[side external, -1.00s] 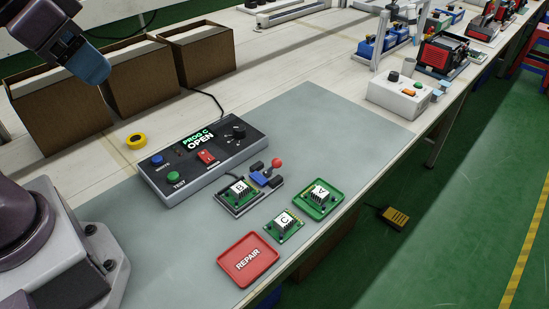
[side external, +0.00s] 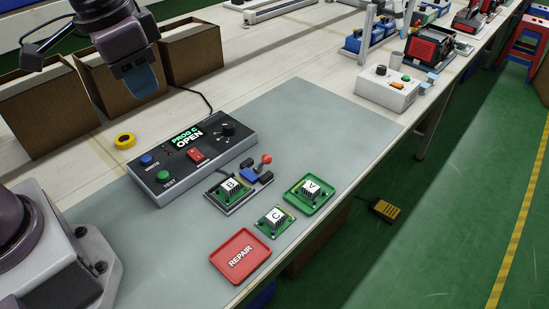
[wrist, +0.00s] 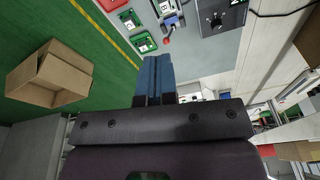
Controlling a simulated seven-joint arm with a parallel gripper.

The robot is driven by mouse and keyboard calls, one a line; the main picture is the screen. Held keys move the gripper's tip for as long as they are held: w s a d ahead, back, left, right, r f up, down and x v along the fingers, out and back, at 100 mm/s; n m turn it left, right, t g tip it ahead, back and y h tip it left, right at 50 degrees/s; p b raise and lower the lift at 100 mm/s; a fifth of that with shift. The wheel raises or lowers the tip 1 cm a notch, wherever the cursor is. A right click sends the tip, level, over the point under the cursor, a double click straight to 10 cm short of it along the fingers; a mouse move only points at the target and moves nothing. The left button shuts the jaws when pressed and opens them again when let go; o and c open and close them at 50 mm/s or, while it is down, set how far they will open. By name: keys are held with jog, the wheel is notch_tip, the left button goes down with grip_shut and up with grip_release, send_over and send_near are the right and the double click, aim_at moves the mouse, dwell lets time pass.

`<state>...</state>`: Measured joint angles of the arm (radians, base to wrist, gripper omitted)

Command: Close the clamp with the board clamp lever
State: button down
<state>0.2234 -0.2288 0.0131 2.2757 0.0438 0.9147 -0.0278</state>
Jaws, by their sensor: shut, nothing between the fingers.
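The board clamp lever with its red ball knob (side external: 266,159) stands raised at the back right of a small clamp fixture with a blue block (side external: 249,175). A green board marked B (side external: 230,188) sits in that fixture. The control box (side external: 192,156) behind it displays "PROG C OPEN". My gripper (side external: 147,88) has blue fingers, is shut and empty, and hangs above the bench near the cardboard boxes, well apart from the lever. In the wrist view my gripper (wrist: 155,70) points toward the red knob (wrist: 167,41), which lies beyond the fingertips.
A board marked C (side external: 275,220) lies in front of the fixture. A red REPAIR tray (side external: 240,256) is near the front edge. Yellow tape (side external: 125,140) lies left of the control box. The grey mat's right side is clear.

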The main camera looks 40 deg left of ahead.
jog(key=w+d+f+y, duration=0.1)
jog(key=w+d+f, duration=0.5)
jog(key=w+d, duration=0.1)
jog(key=w+d+f+g+y, duration=0.1)
jog(key=w+d+f+y, duration=0.1)
jog(key=w+d+f, duration=0.4)
jog(key=w+f, duration=0.1)
jog(key=w, duration=0.3)
jog(key=shift+w+d+f+n, duration=0.3)
jog(key=shift+d+n, duration=0.05)
jog(key=shift+n, duration=0.05)
send_near(263, 164)
jog(key=d+f, duration=0.5)
jog(key=shift+w+a+f, duration=0.1)
jog(key=shift+a, duration=0.5)
jog(key=shift+w+a+f, duration=0.1)
jog(key=shift+a, duration=0.55)
jog(key=shift+w+a+f, duration=0.1)
jog(key=shift+w+a, duration=0.05)
jog(key=shift+a, duration=0.5)
